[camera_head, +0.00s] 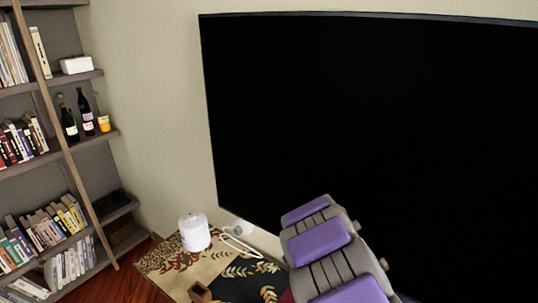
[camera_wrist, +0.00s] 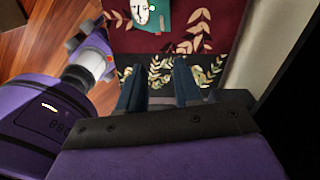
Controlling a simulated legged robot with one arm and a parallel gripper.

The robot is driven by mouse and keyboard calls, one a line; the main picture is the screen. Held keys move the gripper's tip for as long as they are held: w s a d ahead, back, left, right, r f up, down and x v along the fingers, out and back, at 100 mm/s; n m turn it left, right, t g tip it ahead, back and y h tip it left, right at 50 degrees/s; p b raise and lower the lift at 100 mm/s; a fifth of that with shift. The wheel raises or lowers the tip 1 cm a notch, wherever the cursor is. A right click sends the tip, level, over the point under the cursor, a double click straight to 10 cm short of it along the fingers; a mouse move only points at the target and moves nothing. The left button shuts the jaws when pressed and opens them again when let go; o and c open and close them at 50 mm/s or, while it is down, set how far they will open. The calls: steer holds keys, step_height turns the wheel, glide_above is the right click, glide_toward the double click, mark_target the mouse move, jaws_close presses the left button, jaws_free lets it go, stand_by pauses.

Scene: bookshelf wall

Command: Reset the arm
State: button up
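My gripper (camera_wrist: 158,72) shows in the wrist view with its two dark blue fingers apart. Nothing is between them, only the patterned rug (camera_wrist: 160,42) below. The gripper points down toward the rug, with purple parts of my own body close on the left. In the head view I cannot make out the gripper itself.
A bookshelf (camera_head: 62,140) with books and bottles stands at the left. A large black screen (camera_head: 350,110) fills the right wall. A teal item (camera_wrist: 172,14) lies on the rug.

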steer(key=s+d+r+n, duration=0.1)
steer(key=s+r+n, duration=0.5)
steer(key=s+r, duration=0.25)
steer(key=s+r+n+b, duration=0.1)
steer(key=s+r+n, duration=0.2)
steer(key=s+n, duration=0.2)
steer(key=s+r+n+g, duration=0.1)
steer(key=s+r+n, duration=0.2)
steer(key=s, duration=0.9)
steer(key=s+a+r+n+b, duration=0.1)
steer(key=s+r+n, duration=0.2)
steer(key=s+n, duration=0.5)
steer(key=shift+s+r+n+g+b, duration=0.15)
steer(key=shift+s+n+g+b, duration=0.15)
steer(key=shift+n, duration=0.2)
steer(key=shift+w+a, duration=0.1)
steer(key=shift+a, duration=0.05)
